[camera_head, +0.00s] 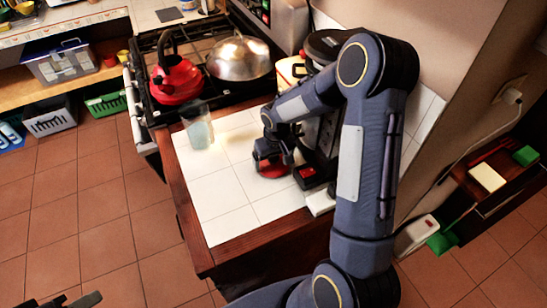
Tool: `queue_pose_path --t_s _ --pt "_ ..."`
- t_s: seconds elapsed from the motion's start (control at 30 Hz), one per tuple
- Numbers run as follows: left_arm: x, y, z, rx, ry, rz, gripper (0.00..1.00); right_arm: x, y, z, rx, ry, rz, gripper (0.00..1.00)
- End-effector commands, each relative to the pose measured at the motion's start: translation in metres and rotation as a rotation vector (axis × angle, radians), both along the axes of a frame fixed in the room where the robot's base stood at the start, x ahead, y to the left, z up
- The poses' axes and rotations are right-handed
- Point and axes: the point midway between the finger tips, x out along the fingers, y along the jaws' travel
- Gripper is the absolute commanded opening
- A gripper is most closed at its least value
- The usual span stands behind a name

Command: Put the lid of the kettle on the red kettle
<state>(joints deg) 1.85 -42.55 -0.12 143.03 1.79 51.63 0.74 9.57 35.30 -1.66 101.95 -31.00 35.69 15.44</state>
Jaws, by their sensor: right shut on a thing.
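The red kettle (178,82) stands on the stove at the upper left, with its dark handle arching over it. My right gripper (271,153) is over the white tiled counter, right of and nearer than the kettle. It is shut on the red lid (272,169), which is at or just above the tiles; I cannot tell whether it touches them. The gripper hides part of the lid. Dark tips of my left gripper (78,300) show at the bottom left edge, mostly cut off.
A metal domed pot (239,57) stands on the stove (203,42) right of the kettle. A clear glass (197,127) stands on the counter (215,190) between the lid and the stove. A dark appliance (324,130) is close right of my gripper. The front tiles are clear.

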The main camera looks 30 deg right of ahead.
Motion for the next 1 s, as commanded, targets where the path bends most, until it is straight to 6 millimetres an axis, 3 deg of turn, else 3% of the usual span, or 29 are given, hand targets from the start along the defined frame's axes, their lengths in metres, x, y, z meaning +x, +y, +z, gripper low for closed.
queue_pose_path --t_s 0.3,0.33,0.37,0.73,1.0 --pt "0.000 0.000 -0.006 0.000 0.000 0.000 0.36 0.000 0.000 -0.004 0.000 -0.001 0.000 0.65" --pt "0.000 0.000 -0.004 0.000 0.000 0.000 0.36 0.000 0.000 -0.003 0.000 -0.001 0.000 0.96" --pt "0.000 0.000 -0.004 0.000 0.000 0.000 0.36 0.000 0.000 -0.002 0.000 -0.001 0.000 1.00" --pt "0.000 0.000 -0.001 0.000 -0.001 0.000 0.36 0.000 0.000 0.007 -0.001 -0.003 -0.001 1.00" --pt "0.000 0.000 -0.009 0.000 0.000 0.000 0.36 -0.006 0.000 0.061 0.000 -0.007 -0.001 1.00"
